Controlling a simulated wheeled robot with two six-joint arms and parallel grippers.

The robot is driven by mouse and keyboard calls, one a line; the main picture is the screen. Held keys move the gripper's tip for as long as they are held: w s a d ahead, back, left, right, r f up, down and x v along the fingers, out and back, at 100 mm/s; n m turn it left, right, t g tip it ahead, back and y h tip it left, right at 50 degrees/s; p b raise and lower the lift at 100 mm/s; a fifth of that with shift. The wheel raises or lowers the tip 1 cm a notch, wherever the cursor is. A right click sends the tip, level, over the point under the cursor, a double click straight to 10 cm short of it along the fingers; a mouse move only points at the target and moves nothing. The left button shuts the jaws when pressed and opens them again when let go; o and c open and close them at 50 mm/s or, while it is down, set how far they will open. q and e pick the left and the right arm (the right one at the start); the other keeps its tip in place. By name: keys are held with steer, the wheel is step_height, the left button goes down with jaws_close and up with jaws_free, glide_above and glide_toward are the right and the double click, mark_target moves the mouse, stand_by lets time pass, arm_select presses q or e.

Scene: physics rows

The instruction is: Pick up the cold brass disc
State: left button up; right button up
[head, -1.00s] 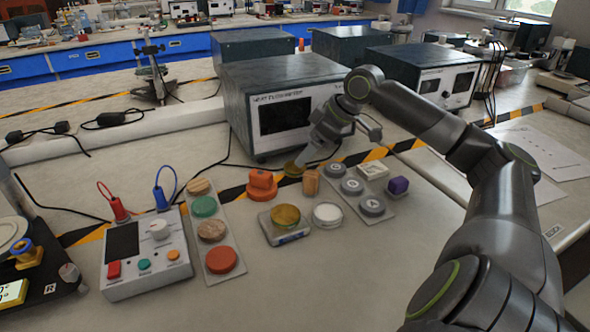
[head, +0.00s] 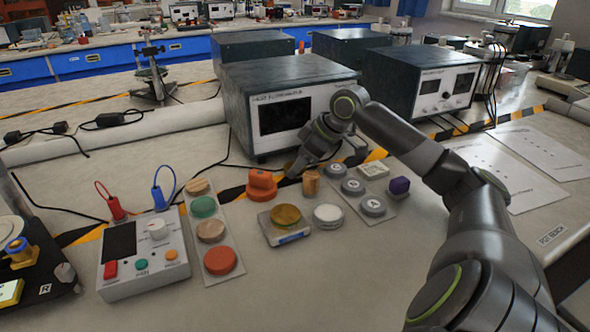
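One brass disc (head: 286,215) lies on a small clear-edged plate (head: 298,238) with a blue label, at the middle of the bench. A second brass-coloured piece (head: 289,165) shows only as a sliver beside my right gripper (head: 294,173), mostly hidden by it. My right gripper points down, low behind the orange knobbed block and in front of the instrument box. Its fingertips are small and partly merged with the dark background, so I cannot tell whether it is shut on that piece. Which disc is cold does not show. My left gripper is not in view.
An orange knobbed block (head: 262,184), a tan cylinder (head: 311,183) and a white disc (head: 328,215) stand close by. A strip of coloured discs (head: 222,280) and a control box (head: 145,262) lie left. Grey lettered discs (head: 373,205) lie right. The front bench is clear.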

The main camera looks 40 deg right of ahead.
steer(key=c, duration=0.5)
